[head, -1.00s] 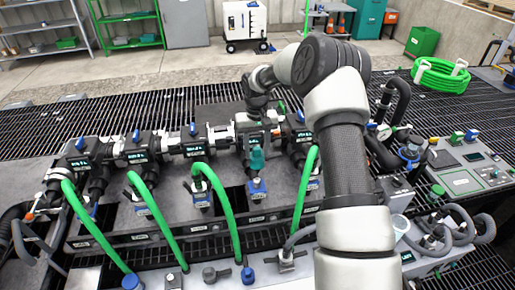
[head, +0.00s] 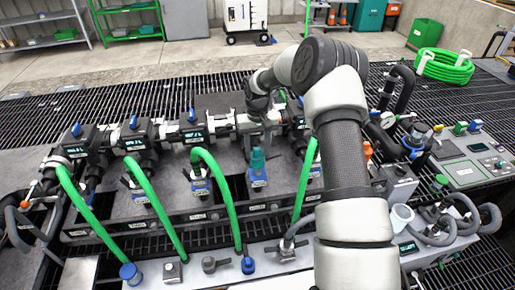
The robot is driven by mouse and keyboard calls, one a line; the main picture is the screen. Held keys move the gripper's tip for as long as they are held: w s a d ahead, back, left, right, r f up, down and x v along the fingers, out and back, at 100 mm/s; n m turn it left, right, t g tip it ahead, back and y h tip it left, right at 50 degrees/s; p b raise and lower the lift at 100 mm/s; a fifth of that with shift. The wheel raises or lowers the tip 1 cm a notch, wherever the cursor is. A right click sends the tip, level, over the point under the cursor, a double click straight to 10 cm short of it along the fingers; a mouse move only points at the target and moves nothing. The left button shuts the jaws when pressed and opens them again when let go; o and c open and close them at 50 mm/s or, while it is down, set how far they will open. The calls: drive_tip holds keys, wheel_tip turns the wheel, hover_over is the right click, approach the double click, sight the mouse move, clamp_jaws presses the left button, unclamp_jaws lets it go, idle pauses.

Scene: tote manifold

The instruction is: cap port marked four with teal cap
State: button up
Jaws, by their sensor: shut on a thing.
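The teal cap (head: 257,159) is upright at the middle of the manifold in the head view. My gripper (head: 260,142) is above it, shut on its upper part; the fingers are small and partly merge with the grey fittings behind. Directly under the cap is a port with a blue body (head: 258,180), which carries no green hose. The cap's lower edge meets the top of this port in the picture; I cannot tell whether it is seated or just above. The port's marking is too small to read.
Green hoses arch in front of the manifold, one (head: 222,190) just left of the cap and one (head: 304,180) to its right. Valve bodies with blue handles (head: 193,115) stand behind. A control panel (head: 470,160) is at the right. My arm hides part of the right side.

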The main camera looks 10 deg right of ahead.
sight(257, 159)
drive_tip(key=shift+f+b, duration=1.45)
drive_tip(key=shift+f, duration=1)
drive_tip(key=o, duration=1.2)
drive_tip(key=shift+o, duration=0.2)
drive_tip(key=shift+r, duration=0.1)
wheel_tip(257, 159, up, 17)
drive_tip(key=p, duration=0.1)
drive_tip(key=shift+r, duration=0.15)
